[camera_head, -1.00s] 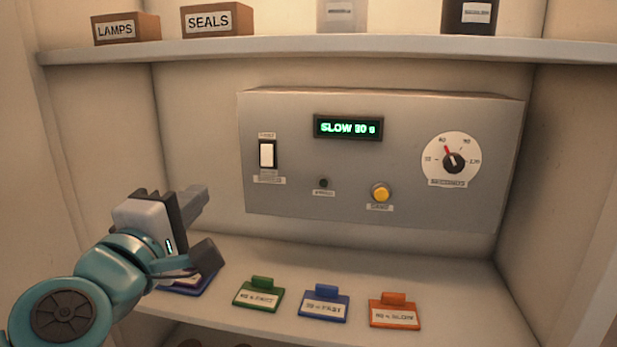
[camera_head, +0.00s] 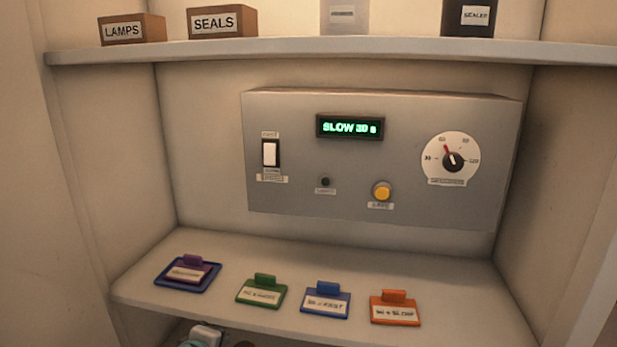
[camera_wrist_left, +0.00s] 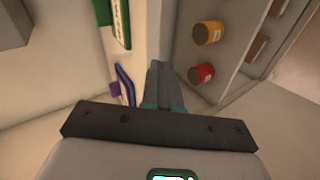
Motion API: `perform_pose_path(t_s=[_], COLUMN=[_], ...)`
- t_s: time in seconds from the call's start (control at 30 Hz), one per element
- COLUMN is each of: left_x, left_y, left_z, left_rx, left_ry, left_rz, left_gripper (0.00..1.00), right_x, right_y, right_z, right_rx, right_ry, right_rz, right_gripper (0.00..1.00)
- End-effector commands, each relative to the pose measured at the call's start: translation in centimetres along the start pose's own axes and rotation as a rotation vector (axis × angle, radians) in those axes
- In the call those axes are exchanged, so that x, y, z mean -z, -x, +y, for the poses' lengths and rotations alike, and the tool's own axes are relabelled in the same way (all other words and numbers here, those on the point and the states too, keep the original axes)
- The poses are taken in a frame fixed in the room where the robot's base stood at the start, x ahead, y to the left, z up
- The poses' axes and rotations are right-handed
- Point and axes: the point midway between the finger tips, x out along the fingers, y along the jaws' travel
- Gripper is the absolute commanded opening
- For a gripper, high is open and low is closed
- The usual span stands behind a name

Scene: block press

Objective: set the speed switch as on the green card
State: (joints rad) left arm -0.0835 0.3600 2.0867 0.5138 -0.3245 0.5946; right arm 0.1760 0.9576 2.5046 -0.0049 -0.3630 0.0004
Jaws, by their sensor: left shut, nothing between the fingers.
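The speed switch (camera_head: 269,153) is a white rocker in a dark frame at the left of the grey press panel (camera_head: 220,220). A label above it seems to read FAST; the label below is too small to read. The display (camera_head: 350,126) glows green with SLOW and what looks like 30 s. The green card (camera_head: 262,291) stands on the lower shelf, its writing blurred. My right gripper is out of view.
A purple card on a blue tray (camera_head: 166,285), a blue card (camera_head: 325,302) and an orange card (camera_head: 395,308) share the lower shelf. The panel also has a yellow button (camera_head: 382,191) and a dial (camera_head: 453,159). Boxes and containers stand on the upper shelf (camera_head: 330,51).

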Motion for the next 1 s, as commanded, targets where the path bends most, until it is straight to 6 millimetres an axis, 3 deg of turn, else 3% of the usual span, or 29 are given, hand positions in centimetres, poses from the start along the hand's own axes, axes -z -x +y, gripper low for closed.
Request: perform_pose_path(t_s=[0.03, 0.1, 0.23, 0.4, 0.5, 0.63, 0.73, 1.0], left_x=[-0.8, -2.0, -5.1, -10.4, -13.5, -16.1, -16.2, -16.2], left_y=[-1.5, -2.8, -3.1, 0.3, 3.6, 7.1, 6.9, 6.8], left_z=[-4.4, -10.1, -20.7, -32.9, -37.4, -39.2, -39.0, -38.9], left_rx=[0.088, 0.198, 0.388, 0.576, 0.617, 0.548, 0.496, 0.489], left_ry=[-0.033, -0.089, -0.207, -0.387, -0.509, -0.733, -0.829, -0.847], left_rz=[-0.025, -0.071, -0.196, -0.448, -0.620, -0.814, -0.846, -0.849], left_gripper=[0.00, 0.00, 0.00, 0.00, 0.00, 0.00, 0.00, 0.00], right_x=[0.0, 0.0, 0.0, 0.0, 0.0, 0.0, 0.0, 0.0], right_y=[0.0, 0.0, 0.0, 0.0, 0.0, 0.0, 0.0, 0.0], right_z=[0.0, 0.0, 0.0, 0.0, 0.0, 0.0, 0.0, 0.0], right_rx=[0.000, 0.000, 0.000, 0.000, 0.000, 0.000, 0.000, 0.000], right_ry=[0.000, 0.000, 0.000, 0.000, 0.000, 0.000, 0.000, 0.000], right_rz=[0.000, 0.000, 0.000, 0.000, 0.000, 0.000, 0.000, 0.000], right_gripper=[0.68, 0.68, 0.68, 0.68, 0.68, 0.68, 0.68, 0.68])
